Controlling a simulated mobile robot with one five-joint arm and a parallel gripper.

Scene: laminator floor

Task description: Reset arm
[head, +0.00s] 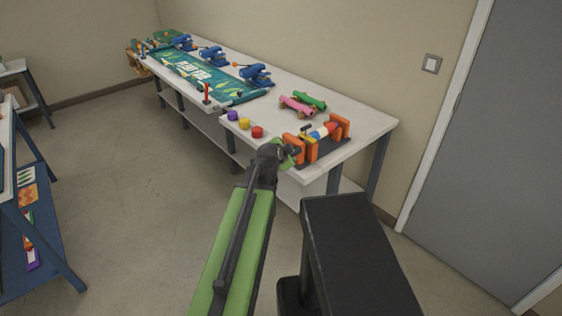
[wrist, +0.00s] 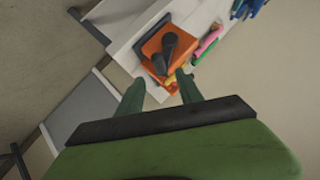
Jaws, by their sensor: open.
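My green arm reaches up the middle of the head view, and my gripper (head: 290,153) is at the near edge of the white table (head: 345,113). In the wrist view my gripper (wrist: 160,90) shows two dark green fingers spread apart with nothing between them. Beyond the fingertips is an orange-ended device (wrist: 163,48) on the table. In the head view this device (head: 341,127) has orange end blocks with a blue, white and yellow roller part between them. My gripper partly covers its near left side there. I cannot tell whether they touch.
Purple, yellow (head: 245,123) and red round pieces line the table's near edge. Pink (head: 297,106) and green rollers lie behind them. Blue machines (head: 256,76) and a teal banner (head: 200,72) are farther left. A grey door (head: 490,150) is right. Open floor (head: 130,190) lies left.

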